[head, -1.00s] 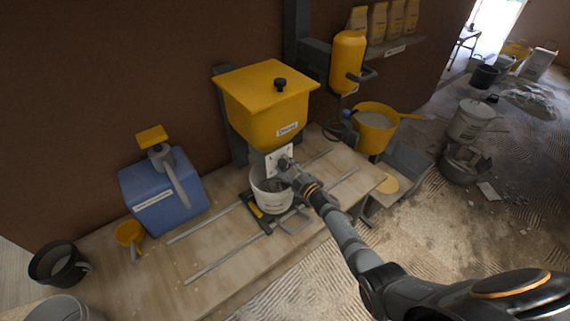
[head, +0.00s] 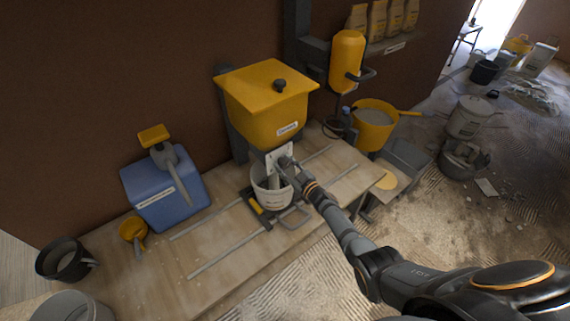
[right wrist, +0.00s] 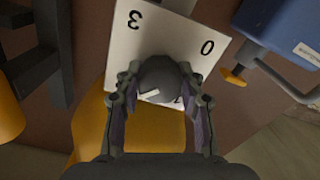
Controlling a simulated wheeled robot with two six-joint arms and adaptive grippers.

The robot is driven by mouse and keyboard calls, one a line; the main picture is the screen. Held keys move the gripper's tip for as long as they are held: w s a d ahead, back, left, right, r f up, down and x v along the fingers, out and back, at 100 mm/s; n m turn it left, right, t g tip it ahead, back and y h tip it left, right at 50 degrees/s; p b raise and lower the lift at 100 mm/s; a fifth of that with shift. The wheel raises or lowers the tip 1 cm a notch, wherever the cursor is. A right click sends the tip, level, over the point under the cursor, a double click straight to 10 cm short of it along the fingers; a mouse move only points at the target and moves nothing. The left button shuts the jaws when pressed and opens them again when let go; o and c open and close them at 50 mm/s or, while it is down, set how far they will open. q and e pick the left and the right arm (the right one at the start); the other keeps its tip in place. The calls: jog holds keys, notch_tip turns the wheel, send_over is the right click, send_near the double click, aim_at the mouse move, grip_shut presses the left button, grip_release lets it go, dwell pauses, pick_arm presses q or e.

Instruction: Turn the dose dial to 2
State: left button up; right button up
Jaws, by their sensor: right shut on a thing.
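The dose dial (right wrist: 160,75) is a dark round knob on a white plate (right wrist: 205,25) below the yellow hopper (head: 265,110). In the right wrist view the plate shows a 3 at upper left and a 0 at upper right, both turned over. Another mark at the knob's lower edge is mostly hidden. A small white mark shows on the knob, but which number it points at is unclear. My right gripper (right wrist: 160,105) is shut on the dial, one finger on each side. In the head view the right gripper (head: 290,168) covers the dial. My left gripper is out of view.
A white bucket (head: 262,197) stands under the hopper, close below my right gripper. A blue box (head: 160,205) with a lever, a yellow scoop (head: 133,230) and a black bucket (head: 62,262) are at left. A yellow tub (head: 373,137) is at right. The front bench is clear.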

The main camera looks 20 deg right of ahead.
dwell(0.4)
jog(key=o, duration=1.2)
jog(key=v, duration=1.2)
jog(key=s+d+f+m+g+h+b, duration=0.1)
jog(key=s+d+f+m+g+h, duration=0.1)
jog(key=s+f, duration=0.5)
jog(key=s+d+f+m+g+h+b, duration=0.1)
jog(key=s+d+f+m+g+h, duration=0.15)
jog(key=f, duration=0.85)
jog(key=s+d+f+m+g+h+b, duration=0.1)
jog(key=s+f+g+h, duration=0.1)
jog(key=s+f, duration=0.5)
jog(key=s+f+g, duration=0.3)
jog(key=s+f, duration=0.3)
jog(key=s, duration=0.3)
jog(key=s+a+f+m+g+b, duration=0.1)
jog(key=s+f+g, duration=0.2)
jog(key=s+f, duration=0.3)
jog(key=s+f+m+g+b, duration=0.1)
jog(key=s+f+g, duration=0.2)
jog(key=s, duration=1.1)
jog(key=shift+s+a+f+h, duration=0.15)
jog(key=shift+f, duration=0.8)
jog(key=shift+s+a+f+h, duration=0.1)
jog(key=shift+f, duration=0.8)
